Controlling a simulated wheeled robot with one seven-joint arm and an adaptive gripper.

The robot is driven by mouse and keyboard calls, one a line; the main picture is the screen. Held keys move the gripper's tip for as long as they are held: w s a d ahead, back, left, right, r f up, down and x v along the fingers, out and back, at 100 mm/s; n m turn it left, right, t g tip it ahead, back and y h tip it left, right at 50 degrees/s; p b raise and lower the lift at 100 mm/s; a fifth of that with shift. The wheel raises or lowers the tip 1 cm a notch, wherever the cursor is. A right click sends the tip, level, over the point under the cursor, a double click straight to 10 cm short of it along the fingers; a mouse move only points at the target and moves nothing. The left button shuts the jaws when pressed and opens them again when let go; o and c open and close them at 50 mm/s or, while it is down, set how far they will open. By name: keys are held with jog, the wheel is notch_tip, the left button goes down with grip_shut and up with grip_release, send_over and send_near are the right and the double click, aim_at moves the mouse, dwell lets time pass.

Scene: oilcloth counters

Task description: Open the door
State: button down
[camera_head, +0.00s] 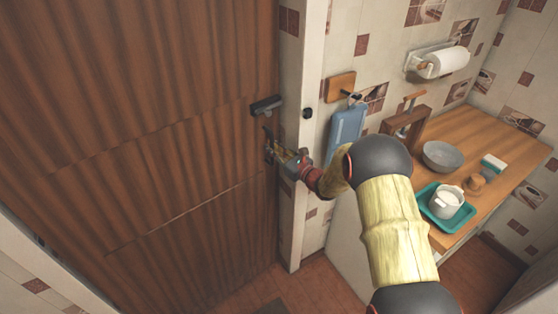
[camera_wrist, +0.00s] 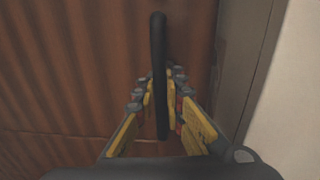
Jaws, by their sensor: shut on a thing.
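The brown wooden door (camera_head: 150,120) fills the left of the head view, and its ribbed surface fills the left of the wrist view (camera_wrist: 70,80). Its right edge lies along the pale door frame (camera_head: 305,130), with no clear gap showing. A dark upright bar handle (camera_wrist: 159,60) stands out from the door in the wrist view. My gripper (camera_head: 272,152) is at the door's right edge, below a dark bar-shaped fitting (camera_head: 266,105). In the wrist view its yellow fingers (camera_wrist: 160,100) are shut on the handle, one on each side. The fingers partly hide the handle's base.
Right of the frame, a wooden counter (camera_head: 480,140) holds a grey bowl (camera_head: 442,157) and a teal tray (camera_head: 437,222) with a white pot (camera_head: 446,202). A blue board (camera_head: 346,128) hangs on the wall near my arm. Some tiled floor (camera_head: 315,288) is bare.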

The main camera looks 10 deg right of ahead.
jog(key=shift+w+a, duration=0.1)
jog(key=shift+w, duration=0.3)
jog(key=c, duration=2)
grip_release()
jog(key=shift+o, duration=0.5)
jog(key=shift+s, duration=0.1)
jog(key=v, duration=1.2)
